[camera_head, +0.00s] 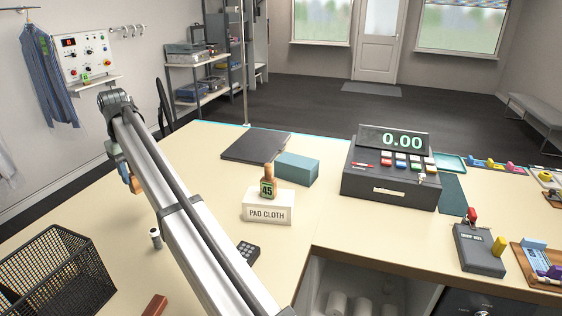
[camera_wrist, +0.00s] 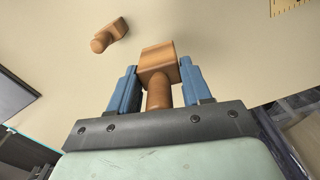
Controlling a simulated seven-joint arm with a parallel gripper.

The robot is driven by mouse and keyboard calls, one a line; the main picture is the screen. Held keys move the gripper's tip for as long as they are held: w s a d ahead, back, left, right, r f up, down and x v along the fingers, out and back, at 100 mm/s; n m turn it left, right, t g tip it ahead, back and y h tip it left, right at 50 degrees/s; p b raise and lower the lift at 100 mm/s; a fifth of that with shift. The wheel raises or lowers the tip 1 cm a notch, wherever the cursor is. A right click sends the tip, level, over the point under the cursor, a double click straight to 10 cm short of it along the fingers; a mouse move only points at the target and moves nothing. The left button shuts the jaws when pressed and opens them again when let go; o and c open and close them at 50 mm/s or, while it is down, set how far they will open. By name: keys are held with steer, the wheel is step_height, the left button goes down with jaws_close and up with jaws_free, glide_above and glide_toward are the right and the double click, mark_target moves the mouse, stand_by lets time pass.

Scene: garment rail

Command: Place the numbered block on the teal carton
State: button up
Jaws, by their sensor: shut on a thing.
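A block marked "45" (camera_head: 267,189) stands upright on a white box labelled "PAD CLOTH" (camera_head: 267,213), its green number face towards the head camera. The teal carton (camera_head: 297,169) is just behind it to the right, its visible top bare. My gripper (camera_wrist: 160,88) is shut on the handle of a wooden stamp-like block (camera_wrist: 158,60); no number shows on its visible faces. In the head view my gripper is left of the carton, mostly hidden by my arm, with a bit of the held wooden piece (camera_head: 136,185) showing. A second wooden piece (camera_wrist: 108,36) lies ahead in the wrist view.
A dark flat pad (camera_head: 256,146) lies left of the carton. A cash register (camera_head: 391,172) stands to its right. A black wire basket (camera_head: 55,275) is at the front left. A small keypad (camera_head: 248,252) lies beside my arm. The counter left of the pad looks clear.

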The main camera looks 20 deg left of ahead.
steer(key=w+d+r+m, duration=0.1)
steer(key=w+d, duration=0.4)
steer(key=w, duration=0.2)
steer(key=w+d+r+m, duration=0.1)
steer(key=w+d, duration=0.4)
steer(key=w, duration=0.3)
steer(key=w+d+r+m, duration=0.1)
steer(key=w+d, duration=0.4)
steer(key=w, duration=0.3)
steer(key=shift+d+r+m, duration=0.1)
steer(key=shift+d+m, duration=0.2)
steer(key=shift+d, duration=0.1)
steer(key=shift+c, duration=0.7)
step_height(320, 180, up, 3)
steer(key=m, duration=1.1)
glide_above(297, 160)
steer(key=shift+f, duration=4.95)
steer(key=shift+f, duration=0.15)
steer(key=o, duration=1.3)
step_height(297, 160, up, 12)
steer(key=shift+r, duration=0.2)
